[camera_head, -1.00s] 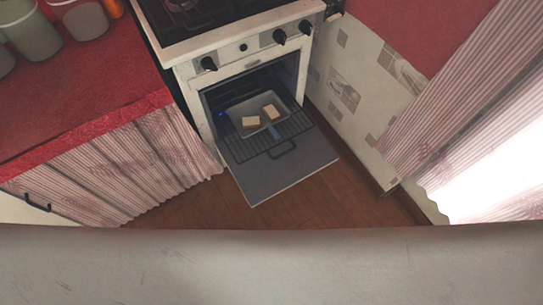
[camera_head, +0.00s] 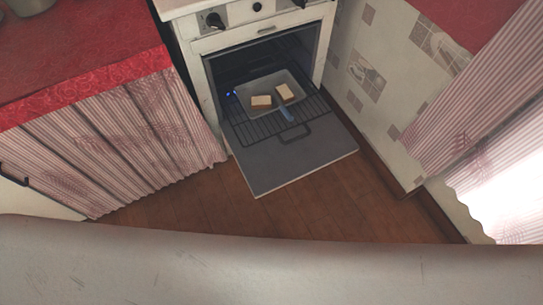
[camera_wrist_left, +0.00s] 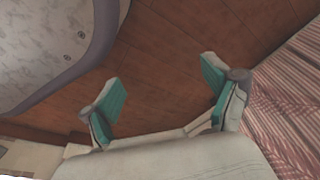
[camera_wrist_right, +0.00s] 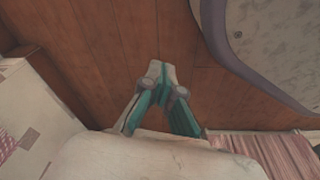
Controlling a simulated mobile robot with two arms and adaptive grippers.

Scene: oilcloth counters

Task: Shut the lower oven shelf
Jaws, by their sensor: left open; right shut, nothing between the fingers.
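The oven (camera_head: 212,50) stands at the top centre of the head view with its door (camera_head: 300,165) folded down open. A wire shelf (camera_head: 248,132) is slid partly out over the door. On the shelf sits a tray (camera_head: 243,93) with two pieces of bread (camera_head: 261,102) (camera_head: 285,92); a bluish handle points outward from the tray. My left gripper (camera_wrist_left: 160,82) is open and empty above the wooden floor in the left wrist view. My right gripper (camera_wrist_right: 158,70) is shut and empty above the floor in the right wrist view. Neither gripper shows in the head view.
A red-topped counter with a striped curtain (camera_head: 130,140) stands left of the oven. A tiled wall (camera_head: 375,80) and striped curtain (camera_head: 450,110) are on the right. Wooden floor (camera_head: 320,210) is clear in front of the oven door.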

